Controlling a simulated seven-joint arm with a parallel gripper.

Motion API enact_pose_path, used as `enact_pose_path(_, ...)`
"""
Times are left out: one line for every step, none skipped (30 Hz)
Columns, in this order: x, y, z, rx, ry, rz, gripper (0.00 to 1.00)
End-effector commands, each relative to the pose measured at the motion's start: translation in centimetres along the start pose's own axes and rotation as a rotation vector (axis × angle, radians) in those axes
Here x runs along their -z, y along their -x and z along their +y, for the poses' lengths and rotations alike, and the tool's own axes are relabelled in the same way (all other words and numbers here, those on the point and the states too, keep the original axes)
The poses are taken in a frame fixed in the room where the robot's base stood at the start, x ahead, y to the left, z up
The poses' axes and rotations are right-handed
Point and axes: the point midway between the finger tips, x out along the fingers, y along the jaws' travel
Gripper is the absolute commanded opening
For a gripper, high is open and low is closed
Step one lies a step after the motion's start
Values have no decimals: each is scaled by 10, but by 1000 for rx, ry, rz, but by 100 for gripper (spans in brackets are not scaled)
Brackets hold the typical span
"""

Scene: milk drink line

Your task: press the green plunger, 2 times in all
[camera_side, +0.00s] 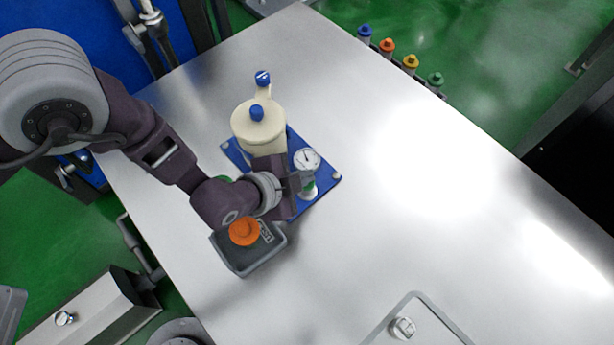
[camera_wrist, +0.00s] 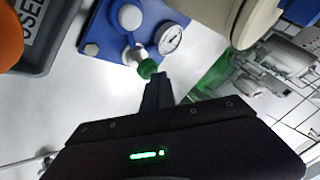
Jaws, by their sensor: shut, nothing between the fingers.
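The green plunger (camera_wrist: 147,68) is a small round green knob on a white fitting beside a dial gauge (camera_wrist: 170,38), on a blue base plate (camera_wrist: 92,30). In the side view the plunger (camera_side: 309,185) shows partly below the gauge (camera_side: 306,159), close to my gripper. My gripper (camera_wrist: 160,76) is shut and empty. Its fingertips are right beside the green knob in the wrist view; I cannot tell whether they touch it. In the side view my gripper (camera_side: 302,181) hangs over the blue plate (camera_side: 325,181), and its wrist hides part of the plate.
A cream tank (camera_side: 257,122) with blue knobs stands behind my gripper. A grey tray (camera_side: 249,263) labelled USED holds an orange knobbed thing (camera_side: 244,231) in front. Several coloured-capped items line the table's far edge.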

Motion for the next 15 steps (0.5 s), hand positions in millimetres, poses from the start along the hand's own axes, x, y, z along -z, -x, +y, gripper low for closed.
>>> enact_pose_path(0,0,0,0,0,0,0)
enact_pose_path(0,-1,0,0,0,0,0)
enact_pose_path(-1,-1,1,0,0,0,0)
enact_pose_path(-1,-1,1,0,0,0,0)
enact_pose_path(-1,-2,1,0,0,0,0)
enact_pose_path(-1,-2,1,0,0,0,0)
enact_pose_path(-2,-2,2,0,0,0,0)
enact_pose_path(-2,-3,2,0,0,0,0)
enact_pose_path(-2,-3,2,0,0,0,0)
enact_pose_path(-2,-3,2,0,0,0,0)
enact_pose_path(-3,-3,2,0,0,0,0)
enact_pose_path(-3,-4,3,0,0,-1,0)
enact_pose_path(-3,-4,3,0,0,-1,0)
enact_pose_path(-3,-4,3,0,0,-1,0)
enact_pose_path(-4,-5,3,0,0,-1,0)
